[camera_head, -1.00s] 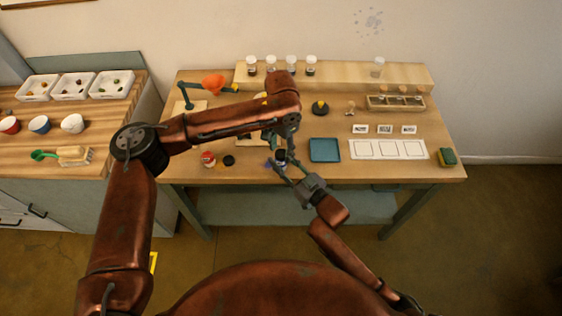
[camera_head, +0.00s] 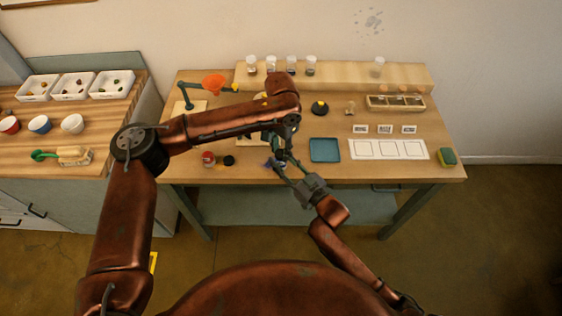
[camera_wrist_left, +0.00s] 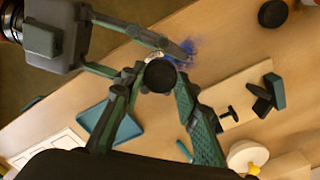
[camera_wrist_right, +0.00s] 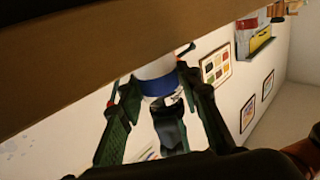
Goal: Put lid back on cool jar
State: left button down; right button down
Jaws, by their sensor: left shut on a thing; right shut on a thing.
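A round black lid (camera_wrist_left: 160,76) sits between the fingertips of my left gripper (camera_wrist_left: 158,92), which is shut on it. In the head view my left gripper (camera_head: 278,142) reaches down over the table's front middle. My right gripper (camera_head: 283,165) comes in from the front right and meets it there. In the right wrist view my right gripper (camera_wrist_right: 160,100) is shut on a jar (camera_wrist_right: 158,86) with a blue band. The lid is above or at the jar's mouth in the left wrist view; I cannot tell whether it touches.
A jar with a red label (camera_head: 208,158) and a loose black lid (camera_head: 229,160) stand to the left. A teal tray (camera_head: 325,150) lies close on the right, with white cards (camera_head: 390,149) beyond. A blue patch (camera_wrist_left: 184,50) marks the table near the grippers.

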pick_arm(q)
jog(key=c, duration=1.4)
grip_release()
notch_tip(320, 180, up, 12)
pick_arm(e)
jog(key=c, duration=1.3)
grip_release()
